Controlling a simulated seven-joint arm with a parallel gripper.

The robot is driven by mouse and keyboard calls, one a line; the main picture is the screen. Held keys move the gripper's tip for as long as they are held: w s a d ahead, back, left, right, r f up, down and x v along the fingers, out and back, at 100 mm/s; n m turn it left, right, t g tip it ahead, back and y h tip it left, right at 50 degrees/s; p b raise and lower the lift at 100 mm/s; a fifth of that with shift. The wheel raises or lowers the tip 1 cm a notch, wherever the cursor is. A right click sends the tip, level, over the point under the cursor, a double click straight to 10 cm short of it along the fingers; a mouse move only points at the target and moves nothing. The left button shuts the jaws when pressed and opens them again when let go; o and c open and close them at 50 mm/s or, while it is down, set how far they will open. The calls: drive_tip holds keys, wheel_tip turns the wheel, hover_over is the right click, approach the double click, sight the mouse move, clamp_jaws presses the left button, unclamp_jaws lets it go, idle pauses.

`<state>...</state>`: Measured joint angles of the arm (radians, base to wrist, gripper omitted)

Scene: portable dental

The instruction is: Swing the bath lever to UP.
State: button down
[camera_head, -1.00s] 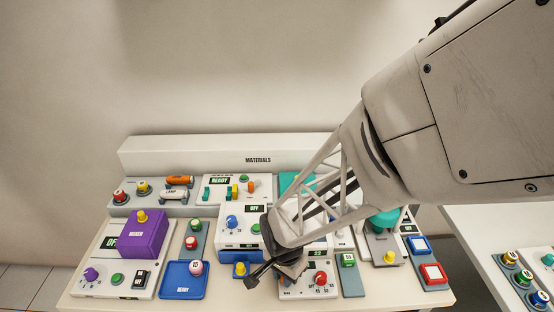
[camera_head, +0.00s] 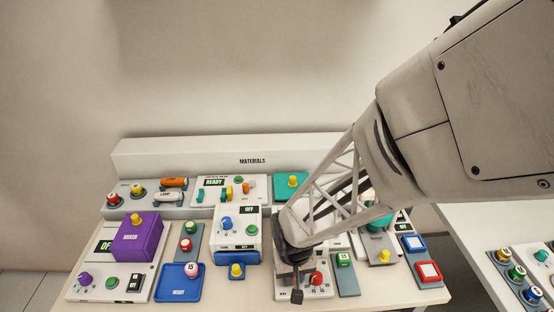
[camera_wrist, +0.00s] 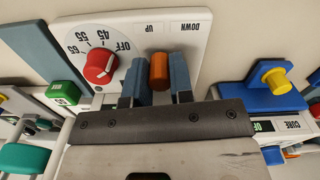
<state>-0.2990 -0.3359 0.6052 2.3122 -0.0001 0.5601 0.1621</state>
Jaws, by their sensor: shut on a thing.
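The bath lever (camera_wrist: 159,70) is an orange peg on a white panel (camera_wrist: 190,45), seen in the wrist view. The panel is marked UP and DOWN, upside down in that view; the lever stands nearer the UP mark. My gripper (camera_wrist: 160,77) has its two blue-grey fingers on either side of the lever, shut on it. In the head view my gripper (camera_head: 296,285) is over the front of the same panel, and the lever is hidden behind it.
A red dial (camera_wrist: 101,66) marked OFF, 45, 55, 65 sits beside the lever. A blue block with a yellow knob (camera_wrist: 276,79) stands on the other side. A purple box (camera_head: 136,240) is farther left.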

drive_tip(key=shift+w+d+n, duration=0.15)
drive_tip(key=shift+d+n, duration=0.05)
drive_tip(key=shift+n, duration=0.5)
drive_tip(key=c, duration=1)
unclamp_jaws()
drive_tip(key=shift+r, duration=0.15)
drive_tip(key=shift+r, duration=3.75)
drive_tip(key=s+d+r+m+t, duration=0.1)
drive_tip(key=s+d+r, duration=0.3)
drive_tip(key=r, duration=0.5)
drive_tip(key=s+d+r+m+t, duration=0.1)
drive_tip(key=s+d+r+m, duration=0.1)
drive_tip(key=s+d+r, duration=0.3)
wheel_tip(320, 180, up, 5)
drive_tip(key=d, duration=0.2)
drive_tip(key=shift+d+f+t, duration=0.2)
drive_tip(key=shift+d+t, duration=0.1)
drive_tip(key=shift+d, duration=0.05)
